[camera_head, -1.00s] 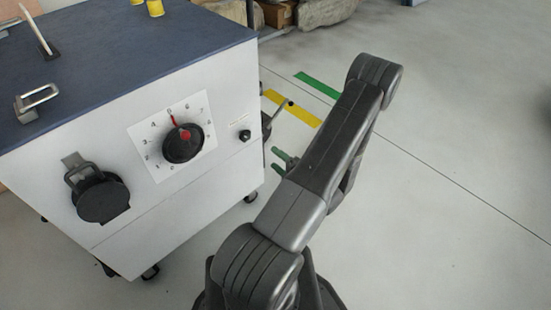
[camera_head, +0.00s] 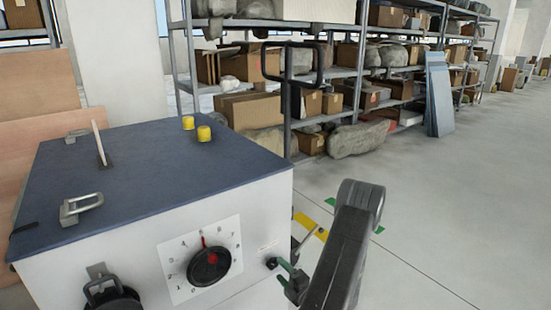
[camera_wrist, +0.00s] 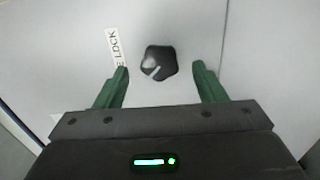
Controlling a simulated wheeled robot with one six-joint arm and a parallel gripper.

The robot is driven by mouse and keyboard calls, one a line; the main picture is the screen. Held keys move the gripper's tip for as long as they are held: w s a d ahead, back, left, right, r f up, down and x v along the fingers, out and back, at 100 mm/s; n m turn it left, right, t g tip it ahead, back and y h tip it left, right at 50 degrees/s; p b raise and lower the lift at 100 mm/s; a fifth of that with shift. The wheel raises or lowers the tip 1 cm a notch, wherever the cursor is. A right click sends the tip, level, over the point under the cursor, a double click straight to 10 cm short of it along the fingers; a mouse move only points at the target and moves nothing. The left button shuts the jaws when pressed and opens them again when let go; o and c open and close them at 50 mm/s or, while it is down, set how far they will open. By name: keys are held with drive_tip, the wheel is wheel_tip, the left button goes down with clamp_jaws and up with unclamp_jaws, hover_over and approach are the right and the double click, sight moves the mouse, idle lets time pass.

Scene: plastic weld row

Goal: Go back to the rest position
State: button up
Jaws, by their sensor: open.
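My gripper (camera_wrist: 160,72) is open and empty, its two green fingers apart. In the wrist view they point at a white panel, on either side of a small black knob (camera_wrist: 160,62). I cannot tell whether they touch it. A label ending in "LOCK" (camera_wrist: 115,47) is left of the knob, partly cut off. Most of my gripper is hidden there behind my arm.
The cabinet front carries a numbered dial (camera_head: 209,266) with a red pointer and a black latch (camera_head: 112,300). Its blue top (camera_head: 150,170) has a metal handle and yellow caps. Shelves (camera_head: 330,75) with boxes stand behind. The floor (camera_head: 450,215) at right is open.

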drive_tip(key=shift+x, duration=1.35)
drive_tip(key=p+v, duration=0.1)
drive_tip(key=v, duration=1.3)
drive_tip(key=b+x, duration=0.1)
drive_tip(key=x, duration=1.3)
drive_tip(key=shift+a, duration=0.1)
drive_tip(key=shift+f+n+b, duration=0.1)
drive_tip(key=shift+n+b, duration=0.3)
drive_tip(key=shift+b, duration=0.05)
drive_tip(key=n+b, duration=0.1)
drive_tip(key=n, duration=0.2)
drive_tip(key=shift+b, duration=0.35)
drive_tip(key=n+b, duration=0.3)
drive_tip(key=n, duration=0.2)
drive_tip(key=n+b, duration=0.4)
drive_tip(key=n, duration=0.1)
drive_tip(key=shift+s, duration=0.1)
drive_tip(key=shift+a+r+n+b, duration=0.15)
drive_tip(key=shift+n+b, duration=0.35)
drive_tip(key=shift+n, duration=0.4)
drive_tip(key=shift+d+r+n+b, duration=0.15)
drive_tip(key=shift+n+b, duration=0.35)
drive_tip(key=shift+n, duration=0.4)
